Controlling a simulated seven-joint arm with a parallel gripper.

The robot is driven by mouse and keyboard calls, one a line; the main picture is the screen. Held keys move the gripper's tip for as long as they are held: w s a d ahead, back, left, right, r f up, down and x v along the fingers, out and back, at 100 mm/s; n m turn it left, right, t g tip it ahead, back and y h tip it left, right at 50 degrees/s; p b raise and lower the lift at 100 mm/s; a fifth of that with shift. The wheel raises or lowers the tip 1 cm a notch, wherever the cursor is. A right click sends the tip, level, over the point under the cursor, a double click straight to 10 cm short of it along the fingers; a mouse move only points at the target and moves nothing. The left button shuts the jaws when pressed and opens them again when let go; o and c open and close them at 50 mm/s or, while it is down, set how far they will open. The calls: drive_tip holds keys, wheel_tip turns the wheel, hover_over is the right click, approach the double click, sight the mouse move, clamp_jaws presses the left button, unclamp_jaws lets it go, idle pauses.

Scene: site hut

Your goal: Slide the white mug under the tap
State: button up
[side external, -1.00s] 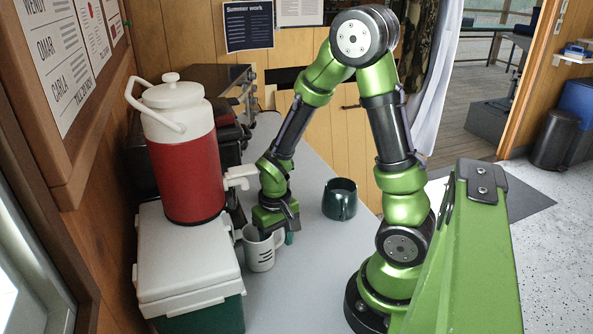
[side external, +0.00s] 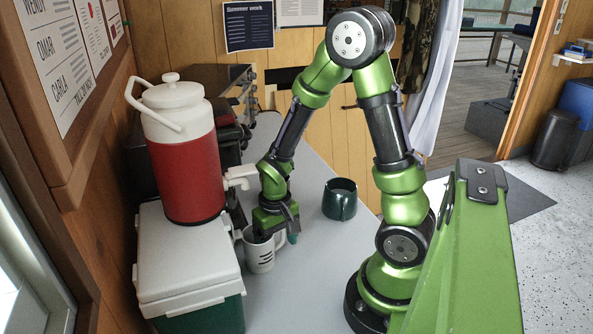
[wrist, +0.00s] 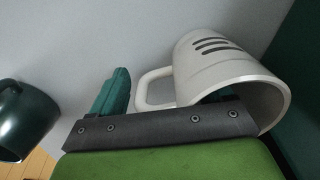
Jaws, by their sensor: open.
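The white mug (side external: 260,256) with dark stripes stands upright on the grey counter, beside the cooler box. The white tap (side external: 239,177) juts from the red and white drink cooler (side external: 184,165), above and slightly left of the mug in the side view. My gripper (side external: 277,238) is low at the mug's rim. In the wrist view my gripper (wrist: 168,97) is open, one teal finger outside the mug (wrist: 215,68) beyond its handle, the other partly hidden at the mug's mouth. I cannot tell whether either finger touches it.
A dark green mug (side external: 340,204) stands on the counter to the right, and also shows in the wrist view (wrist: 24,122). The white-lidded cooler box (side external: 187,262) bears the drink cooler. Dark appliances stand behind. The counter between the mugs is clear.

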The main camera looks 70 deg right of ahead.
wheel_tip(320, 180, up, 7)
drive_tip(key=shift+f, duration=0.15)
drive_tip(key=shift+s+r, duration=0.1)
drive_tip(key=shift+r, duration=0.55)
drive_tip(key=s+a+r+n+t+y, duration=0.1)
drive_tip(key=a+r+t, duration=0.2)
drive_tip(key=r, duration=0.4)
drive_tip(key=s+a+r+t+y, duration=0.1)
drive_tip(key=a+r+t, duration=0.3)
drive_tip(key=r, duration=0.4)
drive_tip(key=shift+s+a+n, duration=0.4)
drive_tip(key=shift+s+a, duration=0.15)
drive_tip(key=shift+a, duration=0.3)
